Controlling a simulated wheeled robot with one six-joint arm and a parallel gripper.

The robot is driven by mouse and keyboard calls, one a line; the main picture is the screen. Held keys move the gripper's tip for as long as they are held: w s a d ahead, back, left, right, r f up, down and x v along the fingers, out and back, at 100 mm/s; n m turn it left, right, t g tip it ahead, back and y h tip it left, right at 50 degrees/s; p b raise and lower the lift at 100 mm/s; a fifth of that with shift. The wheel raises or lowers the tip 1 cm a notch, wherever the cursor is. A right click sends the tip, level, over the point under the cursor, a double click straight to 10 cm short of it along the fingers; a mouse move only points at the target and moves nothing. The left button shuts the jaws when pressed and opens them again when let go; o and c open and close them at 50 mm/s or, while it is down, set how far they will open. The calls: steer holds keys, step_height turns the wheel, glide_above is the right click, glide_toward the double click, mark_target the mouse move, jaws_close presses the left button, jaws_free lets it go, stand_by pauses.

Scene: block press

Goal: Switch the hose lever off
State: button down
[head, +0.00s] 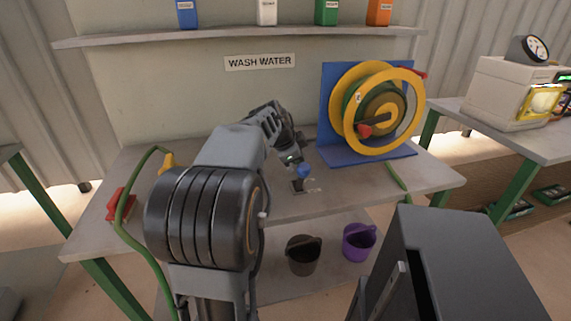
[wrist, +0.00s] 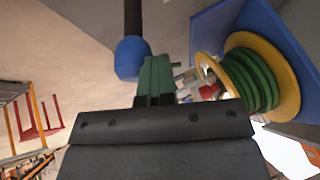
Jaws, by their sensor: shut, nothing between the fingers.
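A lever with a blue ball knob (head: 304,171) stands on the table beside my gripper, near a dark slotted base (head: 298,186). In the wrist view the blue knob (wrist: 131,58) sits on a dark rod, just left of my fingertips. My gripper (head: 297,162) is low over the table. Its green fingers (wrist: 156,75) are shut together with nothing between them. I cannot tell whether they touch the knob. Small markings near the base are too small to read. My arm hides part of the table.
A hose reel (head: 408,82) with yellow rims and a blue stand is at the right, its red-knobbed crank facing out. A green hose (head: 130,212) hangs at the left by a red bracket (head: 117,204). A dark bucket (head: 303,258) and purple bucket (head: 359,243) stand below.

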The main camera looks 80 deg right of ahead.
steer(key=shift+a+f, duration=0.15)
steer(key=shift+a, duration=0.05)
stand_by(0.4)
steer(key=w+a+r+p, duration=0.1)
steer(key=w+r+p, duration=0.2)
steer(key=r, duration=0.8)
steer(key=shift+w+a, duration=0.35)
steer(key=shift+w, duration=0.85)
